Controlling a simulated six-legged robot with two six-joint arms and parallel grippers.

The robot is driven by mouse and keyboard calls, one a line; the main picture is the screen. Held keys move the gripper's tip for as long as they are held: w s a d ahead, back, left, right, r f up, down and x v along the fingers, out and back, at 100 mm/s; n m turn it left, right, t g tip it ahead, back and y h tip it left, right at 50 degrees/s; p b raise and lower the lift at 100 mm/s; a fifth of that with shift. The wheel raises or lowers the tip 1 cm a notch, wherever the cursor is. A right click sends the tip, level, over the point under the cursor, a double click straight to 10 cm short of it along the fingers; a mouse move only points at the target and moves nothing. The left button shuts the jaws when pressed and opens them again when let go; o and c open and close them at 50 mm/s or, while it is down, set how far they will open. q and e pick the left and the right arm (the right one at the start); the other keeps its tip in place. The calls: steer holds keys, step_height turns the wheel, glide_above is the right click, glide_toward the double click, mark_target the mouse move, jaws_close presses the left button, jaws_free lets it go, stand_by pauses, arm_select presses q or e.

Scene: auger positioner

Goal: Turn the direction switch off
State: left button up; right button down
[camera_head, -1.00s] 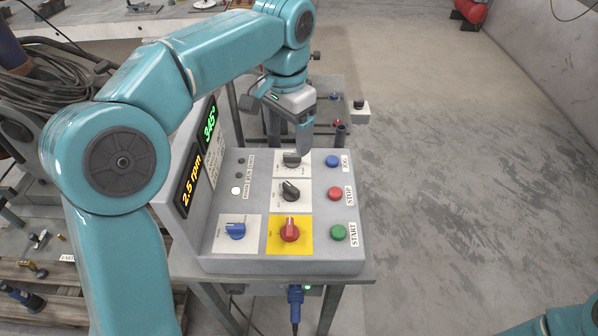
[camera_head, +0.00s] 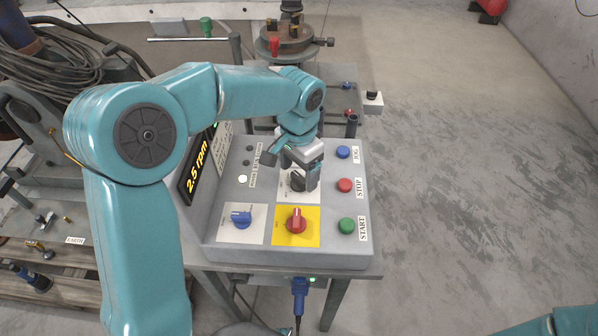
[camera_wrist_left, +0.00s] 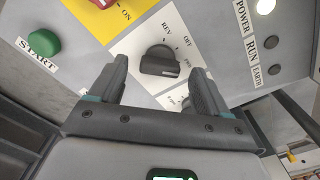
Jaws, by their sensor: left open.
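The direction switch (camera_wrist_left: 160,62) is a black knob on a white plate, with REV and OFF printed beside it in the left wrist view. In the head view the knob (camera_head: 298,183) is partly hidden by my left gripper (camera_head: 306,181). The gripper is open above the plate. In the wrist view its two fingers stand on either side of the knob in the picture; I cannot tell whether they touch it. Which mark the knob points to is unclear. My right gripper is out of view; only some teal arm shows at bottom right.
A red switch (camera_head: 296,220) on a yellow plate and a blue switch (camera_head: 241,216) sit nearer on the panel. Blue JOG (camera_head: 343,152), red STOP (camera_head: 345,185) and green START (camera_head: 346,226) buttons line the right. A turntable (camera_head: 288,40) stands behind.

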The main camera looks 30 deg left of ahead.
arm_select(q)
steer(key=shift+w+f, duration=0.15)
steer(key=shift+f, duration=0.55)
steer(key=c, duration=1)
steer(key=shift+c, duration=0.2)
